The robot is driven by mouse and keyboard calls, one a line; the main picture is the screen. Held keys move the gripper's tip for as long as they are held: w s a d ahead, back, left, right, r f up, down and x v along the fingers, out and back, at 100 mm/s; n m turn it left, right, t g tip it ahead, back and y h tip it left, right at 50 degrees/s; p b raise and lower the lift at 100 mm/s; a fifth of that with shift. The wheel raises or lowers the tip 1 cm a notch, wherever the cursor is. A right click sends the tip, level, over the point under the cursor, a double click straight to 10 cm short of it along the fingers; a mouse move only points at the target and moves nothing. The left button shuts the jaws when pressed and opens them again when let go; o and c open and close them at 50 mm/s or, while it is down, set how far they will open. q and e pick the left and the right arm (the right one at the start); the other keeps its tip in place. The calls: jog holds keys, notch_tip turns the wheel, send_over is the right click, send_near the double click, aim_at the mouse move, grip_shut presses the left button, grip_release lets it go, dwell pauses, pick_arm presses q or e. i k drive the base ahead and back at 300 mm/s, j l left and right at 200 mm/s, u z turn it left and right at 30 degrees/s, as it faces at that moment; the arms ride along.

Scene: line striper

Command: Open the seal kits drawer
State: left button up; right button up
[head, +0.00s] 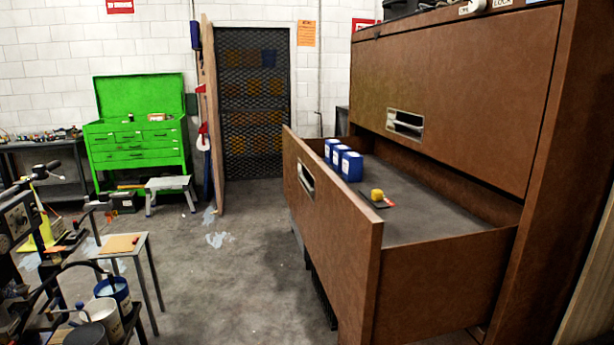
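A large brown cabinet (462,89) stands on the right. Its lower drawer (334,240) is pulled far out toward the left, and its inside shows. Three blue boxes (352,167) with white labels stand in a row in this drawer near its front panel. A small yellow item (377,195) and a red-orange piece lie on a dark pad beside them. The upper drawer (462,95) is shut and has a recessed metal handle (405,124). The open drawer's front has a similar handle (306,179). I cannot read a seal kits label. Neither of my grippers is in view.
A green tool chest (135,145) with its lid up stands at the back left, with a grey step stool (171,190) in front. A small table (122,244) and buckets (104,312) are at lower left. The middle floor is clear, apart from pale stains.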

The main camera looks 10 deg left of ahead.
aim_at(430, 259)
jog(key=i+j, duration=1.25)
jog(key=j, duration=0.25)
